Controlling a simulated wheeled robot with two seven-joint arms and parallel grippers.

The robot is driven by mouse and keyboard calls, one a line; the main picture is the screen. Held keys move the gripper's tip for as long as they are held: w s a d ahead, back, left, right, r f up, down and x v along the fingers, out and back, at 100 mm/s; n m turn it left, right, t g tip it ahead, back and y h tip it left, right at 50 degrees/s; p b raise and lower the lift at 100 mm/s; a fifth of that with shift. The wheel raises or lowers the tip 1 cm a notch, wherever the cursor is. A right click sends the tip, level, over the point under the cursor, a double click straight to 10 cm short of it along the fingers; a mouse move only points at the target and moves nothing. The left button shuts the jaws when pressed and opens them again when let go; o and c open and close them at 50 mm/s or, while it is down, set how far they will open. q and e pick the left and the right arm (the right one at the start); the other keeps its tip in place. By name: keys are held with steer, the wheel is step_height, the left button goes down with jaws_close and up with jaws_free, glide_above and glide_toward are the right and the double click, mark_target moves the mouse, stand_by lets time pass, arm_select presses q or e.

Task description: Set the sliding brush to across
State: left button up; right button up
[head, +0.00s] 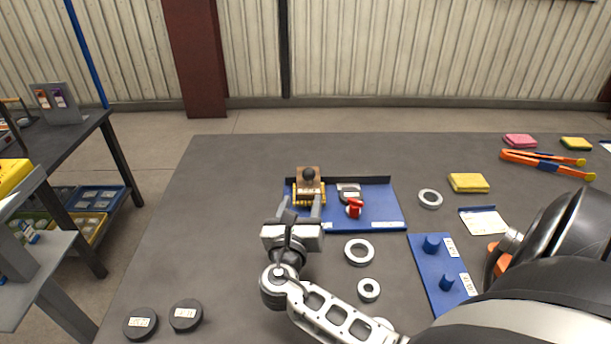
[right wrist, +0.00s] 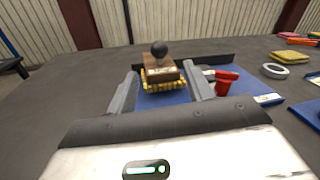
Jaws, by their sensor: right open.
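The sliding brush (head: 309,183) is a brown wooden block with yellow bristles and a dark ball knob on top. It stands at the left part of a blue tray (head: 385,214) with a dark back wall. In the right wrist view the brush (right wrist: 161,72) is ahead, between and beyond the two fingers. My right gripper (head: 300,208) is open and empty, just on the near side of the brush, with its fingers pointing at it. It also shows in the right wrist view (right wrist: 168,95). I cannot tell whether a fingertip touches the brush. My left gripper is not in view.
A red part (head: 354,208) and a grey piece (head: 349,190) sit on the tray right of the brush. Grey rings (head: 359,252) lie nearby, and a blue peg board (head: 442,270) stands right. Two black discs (head: 186,315) lie front left.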

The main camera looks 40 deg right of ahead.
mark_target(308, 178)
steer(key=b+x, duration=0.3)
steer(key=x, duration=0.6)
steer(key=shift+w+f, duration=0.1)
steer(key=shift+f, duration=0.05)
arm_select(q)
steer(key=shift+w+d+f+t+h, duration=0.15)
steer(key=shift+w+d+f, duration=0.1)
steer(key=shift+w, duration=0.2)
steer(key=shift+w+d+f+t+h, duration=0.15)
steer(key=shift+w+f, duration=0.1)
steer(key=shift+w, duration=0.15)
arm_select(e)
steer(key=shift+w+d, duration=0.2)
steer(key=shift+d, duration=0.1)
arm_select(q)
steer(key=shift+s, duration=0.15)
arm_select(e)
steer(key=shift+c, duration=0.3)
